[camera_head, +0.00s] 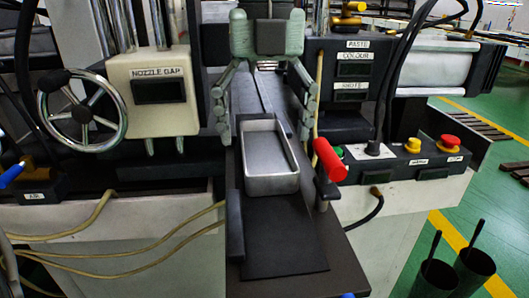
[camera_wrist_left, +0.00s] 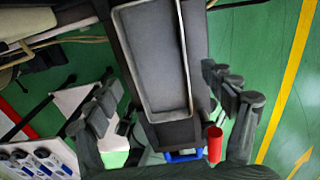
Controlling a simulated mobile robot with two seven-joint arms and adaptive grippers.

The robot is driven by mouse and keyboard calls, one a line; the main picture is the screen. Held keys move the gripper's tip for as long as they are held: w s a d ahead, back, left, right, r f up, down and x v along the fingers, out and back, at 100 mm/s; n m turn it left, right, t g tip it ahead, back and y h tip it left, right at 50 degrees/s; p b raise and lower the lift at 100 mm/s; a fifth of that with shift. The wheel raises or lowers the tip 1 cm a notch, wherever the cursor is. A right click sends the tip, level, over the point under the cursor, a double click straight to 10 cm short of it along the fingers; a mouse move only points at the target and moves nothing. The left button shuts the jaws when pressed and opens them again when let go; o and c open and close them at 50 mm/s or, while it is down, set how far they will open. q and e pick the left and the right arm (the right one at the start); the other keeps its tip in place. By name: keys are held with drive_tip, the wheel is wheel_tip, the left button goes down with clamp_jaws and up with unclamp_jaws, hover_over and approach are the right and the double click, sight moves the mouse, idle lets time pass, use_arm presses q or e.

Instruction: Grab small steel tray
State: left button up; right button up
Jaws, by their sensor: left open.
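The small steel tray (camera_head: 270,165) is an empty rectangular pan resting on a dark platform at the front of the machine. It also shows in the left wrist view (camera_wrist_left: 155,60), filling the upper middle. My left gripper (camera_head: 266,138) points down at the tray's far end. Its fingers are spread wide, one to each side of the tray, with nothing between them held. In the left wrist view (camera_wrist_left: 160,88) the fingers show to the left and right of the tray. Exact height above the tray is hard to tell. My right gripper is not in view.
A red handle (camera_head: 328,160) stands close to the tray's right side. A handwheel (camera_head: 83,112) and nozzle-gap box (camera_head: 152,88) are at left. Control buttons (camera_head: 412,146) are at right. The dark platform (camera_head: 280,235) is bare in front of the tray.

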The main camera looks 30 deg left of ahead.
sight(265, 152)
use_arm(q)
drive_tip(key=shift+f, duration=1.25)
drive_tip(key=c, duration=1.4)
drive_tip(key=shift+c, duration=0.3)
drive_tip(key=shift+r, duration=0.15)
